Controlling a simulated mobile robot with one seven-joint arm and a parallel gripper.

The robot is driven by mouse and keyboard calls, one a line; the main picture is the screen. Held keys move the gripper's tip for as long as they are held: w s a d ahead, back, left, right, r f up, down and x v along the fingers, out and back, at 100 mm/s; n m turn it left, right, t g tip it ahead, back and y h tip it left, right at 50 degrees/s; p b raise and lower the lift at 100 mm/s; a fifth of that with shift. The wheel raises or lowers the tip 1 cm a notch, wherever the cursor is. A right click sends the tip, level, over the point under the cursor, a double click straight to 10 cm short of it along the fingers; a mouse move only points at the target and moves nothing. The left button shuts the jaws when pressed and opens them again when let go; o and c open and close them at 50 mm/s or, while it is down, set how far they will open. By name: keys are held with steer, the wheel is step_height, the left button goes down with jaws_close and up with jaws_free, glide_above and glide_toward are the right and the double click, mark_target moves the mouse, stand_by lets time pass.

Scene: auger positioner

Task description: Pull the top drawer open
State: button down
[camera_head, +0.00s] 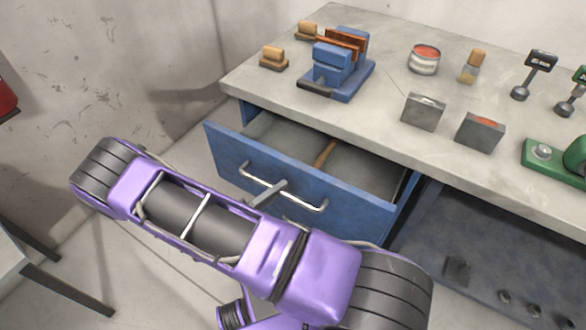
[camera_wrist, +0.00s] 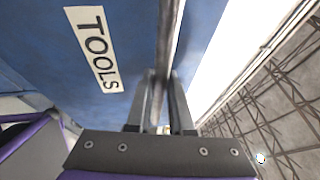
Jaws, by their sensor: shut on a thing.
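The top drawer (camera_head: 230,152) is blue and stands pulled out from under the grey workbench top, with its inside in view. A wooden-handled item (camera_head: 324,154) lies in it. A silver bar handle (camera_head: 312,206) runs across the drawer front. My gripper (camera_head: 268,192) is at the middle of this handle. In the wrist view my gripper (camera_wrist: 160,100) has its two fingers on either side of the handle bar (camera_wrist: 167,50), shut on it. A "TOOLS" label (camera_wrist: 95,48) shows on the blue drawer front beside the bar.
The workbench top (camera_head: 390,60) bears a blue vise (camera_head: 338,70), brushes, a tin (camera_head: 424,58), two grey blocks and green tools. An open lower shelf (camera_head: 470,250) is right of the drawer. A table edge (camera_head: 30,255) stands at left.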

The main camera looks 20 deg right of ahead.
steer(key=s+a, duration=0.5)
steer(key=a, duration=0.2)
steer(key=shift+s, duration=0.25)
steer(key=c, duration=0.8)
jaws_free()
steer(key=b+v, duration=0.2)
steer(key=v, duration=1.5)
steer(key=shift+a, duration=0.2)
